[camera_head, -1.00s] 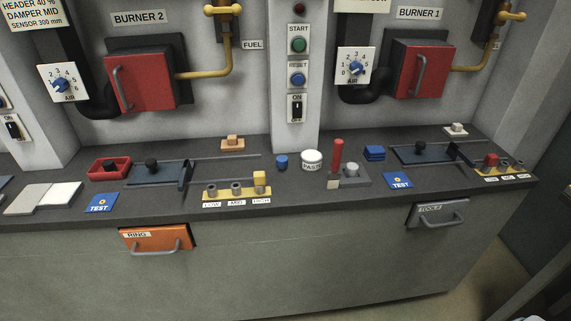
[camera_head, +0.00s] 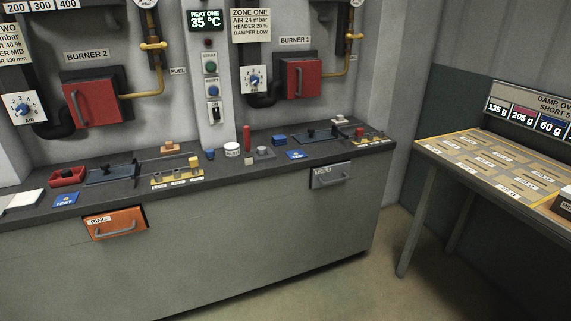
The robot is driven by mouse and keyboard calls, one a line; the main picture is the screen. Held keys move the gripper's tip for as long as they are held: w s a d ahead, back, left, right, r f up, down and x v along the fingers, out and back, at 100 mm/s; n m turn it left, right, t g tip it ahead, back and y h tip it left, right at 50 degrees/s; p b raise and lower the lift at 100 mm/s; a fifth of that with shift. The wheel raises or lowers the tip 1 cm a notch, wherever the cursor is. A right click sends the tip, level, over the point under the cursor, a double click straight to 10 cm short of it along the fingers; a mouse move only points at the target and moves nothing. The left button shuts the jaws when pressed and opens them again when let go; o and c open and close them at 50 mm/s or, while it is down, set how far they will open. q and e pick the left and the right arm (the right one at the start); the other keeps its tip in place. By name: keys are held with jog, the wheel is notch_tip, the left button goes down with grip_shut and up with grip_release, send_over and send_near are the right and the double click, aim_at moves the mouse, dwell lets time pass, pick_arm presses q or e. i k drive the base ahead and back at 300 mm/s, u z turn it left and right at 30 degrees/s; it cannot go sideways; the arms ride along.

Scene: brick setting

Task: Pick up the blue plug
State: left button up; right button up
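A small blue cylinder (camera_head: 210,154), which looks like the blue plug, stands on the dark counter (camera_head: 215,178). It is just left of the white paste jar (camera_head: 232,149) and behind the yellow LOW/MID/HIGH strip (camera_head: 177,178). Nothing covers it. Neither of my grippers shows in this view.
A red rod (camera_head: 247,137) stands right of the jar. An orange RING drawer (camera_head: 115,223) and a grey TOOLS drawer (camera_head: 331,176) are in the counter front. A separate table (camera_head: 470,165) stands at the right. Bare floor (camera_head: 340,285) lies in front of the counter.

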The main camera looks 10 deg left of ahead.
aim_at(209, 152)
jog(key=z, duration=0.85)
jog(key=i, duration=1.65)
jog(key=u, duration=1.1)
jog(key=i, duration=0.65)
jog(key=u, duration=0.75)
